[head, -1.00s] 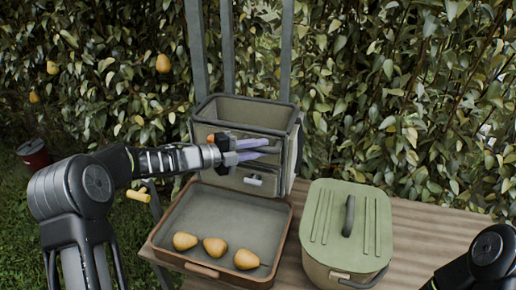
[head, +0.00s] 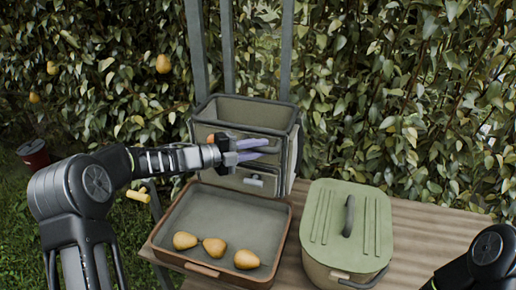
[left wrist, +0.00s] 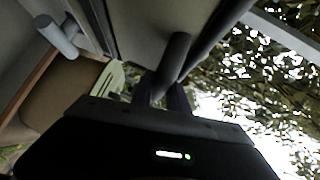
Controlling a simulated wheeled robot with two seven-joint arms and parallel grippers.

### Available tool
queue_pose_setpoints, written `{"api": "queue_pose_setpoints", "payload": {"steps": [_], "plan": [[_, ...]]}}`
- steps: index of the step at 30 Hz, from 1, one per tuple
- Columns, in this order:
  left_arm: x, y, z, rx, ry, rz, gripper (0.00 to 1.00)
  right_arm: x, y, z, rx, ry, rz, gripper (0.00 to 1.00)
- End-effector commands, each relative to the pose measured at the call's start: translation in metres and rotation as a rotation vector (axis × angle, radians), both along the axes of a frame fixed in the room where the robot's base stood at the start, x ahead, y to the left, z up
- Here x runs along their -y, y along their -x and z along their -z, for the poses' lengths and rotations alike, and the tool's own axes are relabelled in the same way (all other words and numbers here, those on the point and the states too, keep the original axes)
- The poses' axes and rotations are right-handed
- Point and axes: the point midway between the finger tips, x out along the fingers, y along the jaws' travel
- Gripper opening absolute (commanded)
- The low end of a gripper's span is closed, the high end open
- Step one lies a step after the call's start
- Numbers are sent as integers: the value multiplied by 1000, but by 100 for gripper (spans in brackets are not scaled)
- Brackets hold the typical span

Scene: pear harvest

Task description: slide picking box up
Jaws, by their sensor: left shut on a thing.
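The picking box (head: 216,99) is a grey-green open-topped box standing upright against grey rails (head: 228,45), behind the tray. My left gripper (head: 250,149) is in front of its front face, with purple-grey fingers pointing right. In the left wrist view a dark round handle bar (left wrist: 174,60) runs down to the jaws, and the left gripper (left wrist: 160,95) is shut on it. The exact contact is partly hidden. A pale handle (head: 254,181) sits low on the box front. Only part of my right arm shows at the lower right; its gripper is out of view.
A brown-rimmed tray (head: 283,238) with three pears (head: 246,259) lies in front of the box. A green-lidded container (head: 330,200) stands right of it on the wooden table (head: 420,232). A red bucket (head: 33,155) is at far left. Leafy hedge fills the back.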

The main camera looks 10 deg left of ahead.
Motion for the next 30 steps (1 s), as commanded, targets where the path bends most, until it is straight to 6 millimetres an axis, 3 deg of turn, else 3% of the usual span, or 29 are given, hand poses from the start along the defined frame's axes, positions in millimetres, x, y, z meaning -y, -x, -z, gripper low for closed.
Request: {"api": "queue_pose_setpoints", "payload": {"steps": [8, 24, 30], "plan": [[0, -1, -37, 6, 0, 0, 0, 0, 0, -20, 0, 0, 1, 41], [0, -1, -181, 10, 2, 0, 0, 0, 3, -101, -9, 2, 0, 41], [0, -1, -204, 8, 2, -1, 0, 2, 5, -113, -17, 7, 2, 41]]}}
